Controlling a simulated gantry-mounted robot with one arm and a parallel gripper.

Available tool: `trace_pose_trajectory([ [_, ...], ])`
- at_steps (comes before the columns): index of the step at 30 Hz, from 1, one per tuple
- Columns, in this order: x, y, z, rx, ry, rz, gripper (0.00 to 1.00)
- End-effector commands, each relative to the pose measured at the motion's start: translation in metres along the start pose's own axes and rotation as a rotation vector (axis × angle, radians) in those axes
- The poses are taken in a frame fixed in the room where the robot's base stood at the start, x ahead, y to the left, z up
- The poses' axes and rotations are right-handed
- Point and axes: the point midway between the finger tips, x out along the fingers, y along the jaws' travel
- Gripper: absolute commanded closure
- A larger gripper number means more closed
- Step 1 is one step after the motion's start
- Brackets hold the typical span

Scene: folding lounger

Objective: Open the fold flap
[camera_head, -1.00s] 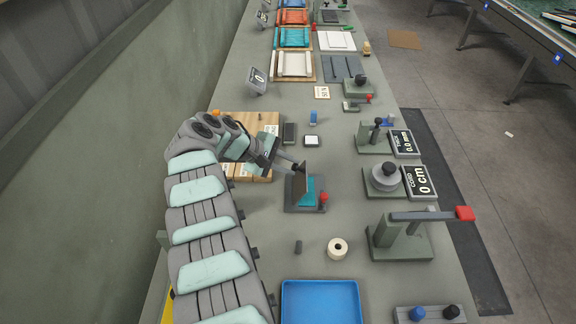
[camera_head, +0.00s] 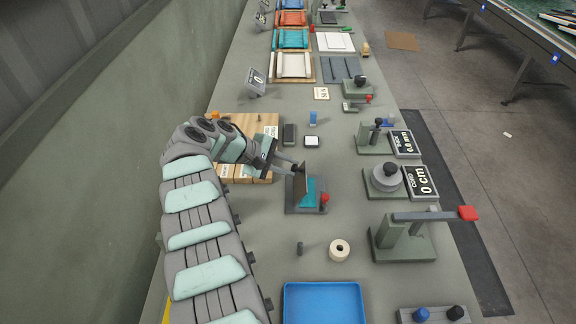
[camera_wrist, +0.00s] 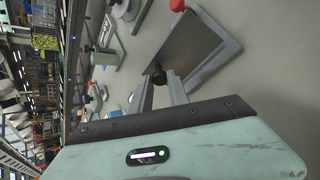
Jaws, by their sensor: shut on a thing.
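The fold flap (camera_head: 299,184) is a brown plate standing nearly upright on a grey base (camera_head: 304,209). A teal piece (camera_head: 316,193) is on its right side and a red ball knob (camera_head: 325,198) is at the base's right edge. My gripper (camera_head: 297,167) reaches in from the left at the flap's top edge. In the wrist view, my gripper (camera_wrist: 168,88) is shut on a small black knob (camera_wrist: 158,77) at the edge of the flap (camera_wrist: 191,48). The fingers partly cover the knob. The red knob (camera_wrist: 178,5) shows beyond the flap.
A blue tray (camera_head: 322,302) lies in front, with a cream roll (camera_head: 339,250) and a small grey cylinder (camera_head: 300,248) behind it. Lever fixtures (camera_head: 402,241) stand along the right edge. A wooden block set (camera_head: 243,172) lies under my arm.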

Motion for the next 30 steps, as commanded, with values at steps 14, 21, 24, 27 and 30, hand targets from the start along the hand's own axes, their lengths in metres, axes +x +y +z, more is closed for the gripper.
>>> trace_pose_trajectory([
  [14, 0.0, -0.001, 0.0, 0.0, 0.001, -0.001, 0.57],
  [21, -0.001, 0.0, 0.0, 0.0, 0.001, 0.0, 0.57],
  [24, -0.007, 0.001, 0.0, 0.0, 0.001, 0.0, 0.57],
  [27, -0.019, 0.002, 0.001, 0.0, 0.002, 0.0, 0.57],
  [30, -0.035, 0.001, 0.001, -0.003, 0.002, 0.0, 0.57],
])
